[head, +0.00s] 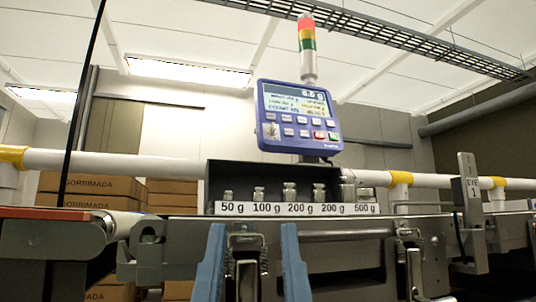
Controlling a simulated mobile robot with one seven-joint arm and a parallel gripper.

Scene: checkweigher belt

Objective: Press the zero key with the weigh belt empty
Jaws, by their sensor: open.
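The blue checkweigher panel (299,117) stands above the belt line, tilted towards me. Its screen (295,101) shows a top reading that looks like 6.5 g. Two rows of keys (296,126) sit below the screen, mostly pale, with a red and a green one at lower right. Their labels are too small to tell which is the zero key. The belt frame (340,232) is seen nearly edge-on, so I cannot tell whether the weigh belt is empty. My gripper (253,228) is low in the picture, its two blue fingers apart with nothing held, below and left of the panel.
A dark rack (227,174) of metal test weights, labelled 50 g to 500 g, stands below the panel. A light tower (307,50) rises behind it. A white rail (120,163), a grey upright bracket (470,190) and brown cartons (95,187) are around. Space before the panel looks clear.

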